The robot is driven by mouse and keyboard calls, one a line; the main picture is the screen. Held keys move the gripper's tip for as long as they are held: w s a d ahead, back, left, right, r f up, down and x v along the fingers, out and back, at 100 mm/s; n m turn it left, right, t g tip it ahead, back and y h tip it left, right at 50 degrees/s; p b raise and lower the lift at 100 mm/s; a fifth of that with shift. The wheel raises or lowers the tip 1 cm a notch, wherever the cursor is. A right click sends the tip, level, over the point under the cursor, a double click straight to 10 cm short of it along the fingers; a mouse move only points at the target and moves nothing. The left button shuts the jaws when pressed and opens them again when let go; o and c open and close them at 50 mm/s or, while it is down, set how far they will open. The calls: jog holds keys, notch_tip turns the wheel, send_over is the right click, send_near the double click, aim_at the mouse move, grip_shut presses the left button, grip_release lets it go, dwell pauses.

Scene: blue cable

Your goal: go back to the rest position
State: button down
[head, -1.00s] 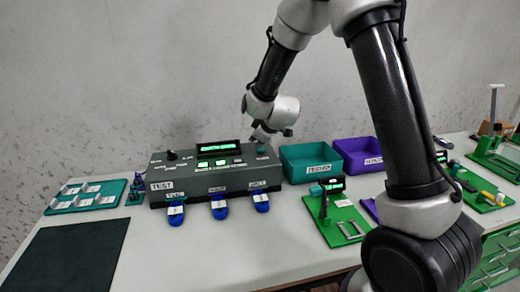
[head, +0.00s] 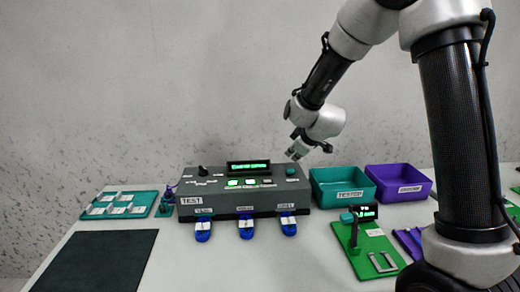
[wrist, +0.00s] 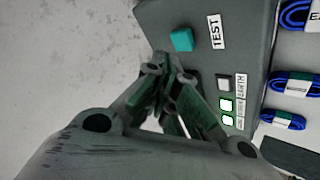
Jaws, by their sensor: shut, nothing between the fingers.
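My gripper (head: 297,152) is above the right end of the grey test box (head: 225,205) in the head view, with a gap below it. In the wrist view the fingers (wrist: 168,65) come together at their tips, shut and empty. The box has a lit green display (head: 249,167), lit green buttons and a teal button (head: 290,171), which also shows in the wrist view (wrist: 181,39). Several blue cable coils (head: 246,228) with white labels sit along the front of the box.
A teal bin (head: 330,200) and a purple bin (head: 408,193) stand right of the box. A green fixture (head: 375,262) with a small display is in front of them. A teal labelled tray (head: 98,214) and a dark mat (head: 95,262) lie at left.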

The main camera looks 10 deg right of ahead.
jog(key=s+d+r+m+g, duration=0.1)
jog(key=s+d+r+m, duration=0.1)
jog(key=s+d+r, duration=0.35)
jog(key=s+d+r+m+g, duration=0.1)
jog(key=s+d+r+m, duration=0.1)
jog(key=s, duration=0.8)
jog(key=s+d+r+m+g+h, duration=0.1)
jog(key=s+d+r+m, duration=0.2)
jog(key=s, duration=0.8)
jog(key=s+d+r+m+g+h, duration=0.1)
jog(key=s+d, duration=0.4)
jog(key=s, duration=0.6)
jog(key=shift+s+d+r+m, duration=0.2)
jog(key=shift+r+m, duration=0.45)
jog(key=shift+m, duration=0.55)
